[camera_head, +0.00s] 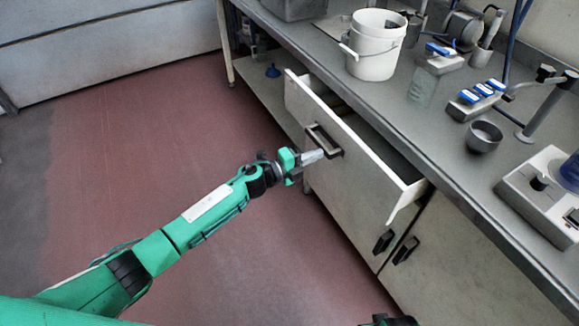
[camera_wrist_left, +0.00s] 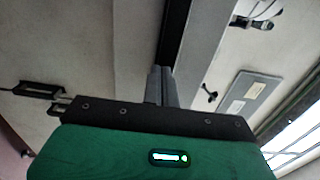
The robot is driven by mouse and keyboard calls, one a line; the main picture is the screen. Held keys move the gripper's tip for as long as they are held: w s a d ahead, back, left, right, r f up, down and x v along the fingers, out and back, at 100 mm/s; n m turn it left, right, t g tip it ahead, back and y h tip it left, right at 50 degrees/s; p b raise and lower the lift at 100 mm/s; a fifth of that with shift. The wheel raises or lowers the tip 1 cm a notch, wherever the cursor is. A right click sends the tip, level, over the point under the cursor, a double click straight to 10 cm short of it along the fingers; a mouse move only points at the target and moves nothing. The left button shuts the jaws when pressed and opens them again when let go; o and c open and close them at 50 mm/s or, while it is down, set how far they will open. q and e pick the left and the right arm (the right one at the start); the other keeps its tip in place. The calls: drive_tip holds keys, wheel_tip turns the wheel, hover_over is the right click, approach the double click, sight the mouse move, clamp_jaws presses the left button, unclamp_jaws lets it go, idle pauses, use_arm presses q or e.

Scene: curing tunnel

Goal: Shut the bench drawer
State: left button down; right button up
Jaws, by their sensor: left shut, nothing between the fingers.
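The bench drawer (camera_head: 362,168) stands open in the head view, pulled out from under the bench top with part of its inside showing. Its pale front carries a dark handle (camera_head: 323,141). My left gripper (camera_head: 318,155) is shut and empty, its fingertips at the lower part of the handle; I cannot tell if they touch. In the left wrist view the shut fingers (camera_wrist_left: 160,86) point toward a dark bar in front of a pale panel. A dark part at the bottom edge of the head view may be my right gripper (camera_head: 390,320); its fingers are hidden.
The grey bench top (camera_head: 440,130) holds a white bucket (camera_head: 375,48), a small metal cup (camera_head: 484,136) and blue-topped items. Cupboard doors (camera_head: 440,255) with dark handles lie below and to the right. The reddish floor (camera_head: 150,150) on the left is clear.

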use_arm(q)
drive_tip(key=b+x, duration=0.4)
drive_tip(key=x, duration=0.8)
drive_tip(key=shift+w+d+f, duration=0.1)
drive_tip(key=shift+w+d, duration=0.25)
drive_tip(key=shift+d, duration=0.1)
drive_tip(key=shift+r, duration=0.35)
use_arm(e)
wheel_tip(320, 180, up, 10)
drive_tip(key=t, duration=0.1)
drive_tip(key=shift+r, duration=0.15)
